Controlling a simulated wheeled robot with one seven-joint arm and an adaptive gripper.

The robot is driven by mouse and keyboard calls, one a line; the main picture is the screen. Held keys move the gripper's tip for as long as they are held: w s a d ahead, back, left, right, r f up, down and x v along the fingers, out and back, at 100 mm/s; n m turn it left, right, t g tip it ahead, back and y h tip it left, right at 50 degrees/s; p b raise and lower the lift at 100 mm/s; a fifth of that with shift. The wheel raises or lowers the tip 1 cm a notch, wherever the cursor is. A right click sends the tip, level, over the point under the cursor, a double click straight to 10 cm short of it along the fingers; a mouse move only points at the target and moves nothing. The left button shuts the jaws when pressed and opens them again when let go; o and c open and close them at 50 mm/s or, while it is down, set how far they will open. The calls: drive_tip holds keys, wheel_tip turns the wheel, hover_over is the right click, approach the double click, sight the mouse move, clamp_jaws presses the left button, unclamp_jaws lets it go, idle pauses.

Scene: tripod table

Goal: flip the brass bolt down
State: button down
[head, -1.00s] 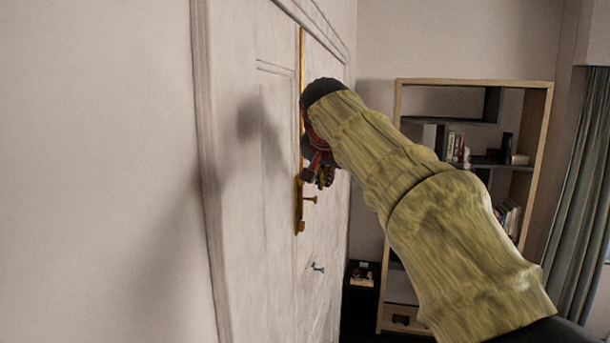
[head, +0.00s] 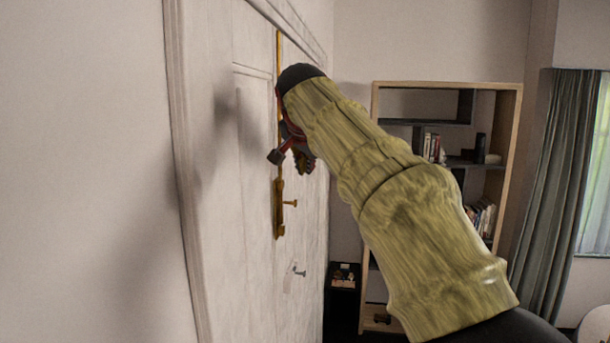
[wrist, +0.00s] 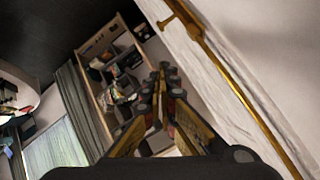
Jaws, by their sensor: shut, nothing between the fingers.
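The brass bolt (head: 279,212) is a long upright strip on the white door, with a thicker lower end and a small knob sticking out to the right. Its thin upper rod (head: 279,55) runs up to the door's top. In the wrist view the brass rod (wrist: 243,98) crosses the right side at a slant, with a cross-shaped end at the top. My gripper (head: 302,162) is shut and empty, close to the door and above the bolt's knob; my arm partly hides it. In the wrist view the gripper fingers (wrist: 168,82) are together, left of the rod and apart from it in the picture.
A small silver handle (head: 299,271) sits on the door below the bolt. An open bookshelf (head: 514,130) with books and a low dark cabinet (head: 343,285) stand beyond the door. A grey-green curtain (head: 548,200) hangs at the right beside a window.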

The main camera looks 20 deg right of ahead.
sight(289, 203)
drive_tip(key=a+f+p+x, duration=0.1)
drive_tip(key=a+p+x, duration=0.1)
drive_tip(key=x, duration=0.9)
drive_tip(key=shift+f, duration=0.5)
drive_tip(key=shift+s+f, duration=0.1)
wheel_tip(289, 203, down, 4)
drive_tip(key=b, duration=0.3)
drive_tip(key=shift+f+b, duration=0.15)
drive_tip(key=shift+b, duration=0.25)
